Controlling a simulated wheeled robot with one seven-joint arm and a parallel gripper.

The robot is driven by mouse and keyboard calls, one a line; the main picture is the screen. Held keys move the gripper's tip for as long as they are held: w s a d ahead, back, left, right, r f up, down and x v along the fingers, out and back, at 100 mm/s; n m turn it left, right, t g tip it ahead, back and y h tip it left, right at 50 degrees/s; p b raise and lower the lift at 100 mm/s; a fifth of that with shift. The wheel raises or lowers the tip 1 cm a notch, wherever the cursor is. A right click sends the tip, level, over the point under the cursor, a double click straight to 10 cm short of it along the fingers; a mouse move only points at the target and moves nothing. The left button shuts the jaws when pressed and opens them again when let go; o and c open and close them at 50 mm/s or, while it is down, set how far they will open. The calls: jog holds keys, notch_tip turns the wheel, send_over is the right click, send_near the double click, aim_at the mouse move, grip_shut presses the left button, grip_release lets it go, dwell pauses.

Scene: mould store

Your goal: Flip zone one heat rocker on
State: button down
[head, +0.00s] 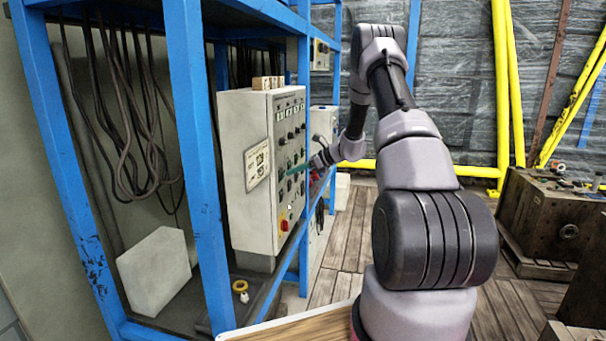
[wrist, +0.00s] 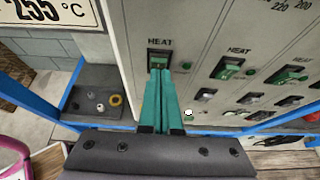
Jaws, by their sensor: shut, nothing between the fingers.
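The pale grey control cabinet (head: 245,205) stands in the blue rack, and its switch face is turned to the right in the head view. In the wrist view the panel (wrist: 190,25) carries several rockers labelled HEAT. One HEAT rocker (wrist: 160,57), dark-framed with green showing, is right at my fingertips. Other rockers sit to its right (wrist: 228,68) and farther right (wrist: 288,75). No zone number is readable. My gripper (wrist: 158,74) has its teal fingers together and empty; they cover the rocker's lower part. Contact is unclear. In the head view my gripper (head: 296,169) is at the panel face.
A 255 °C sign (wrist: 50,12) is on the cabinet's side. A red-and-yellow knob (head: 284,225) is low on the panel. Blue rack posts (head: 195,130) flank the cabinet. A yellow ring (wrist: 115,100) lies on the shelf below.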

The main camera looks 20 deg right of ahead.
jog(key=shift+w+a+r, duration=0.1)
jog(key=shift+a, duration=0.1)
jog(key=shift+w+a+r+g+h, duration=0.2)
jog(key=shift+a+g+h, duration=0.1)
jog(key=shift+h, duration=0.1)
dwell(0.3)
jog(key=shift+r, duration=0.8)
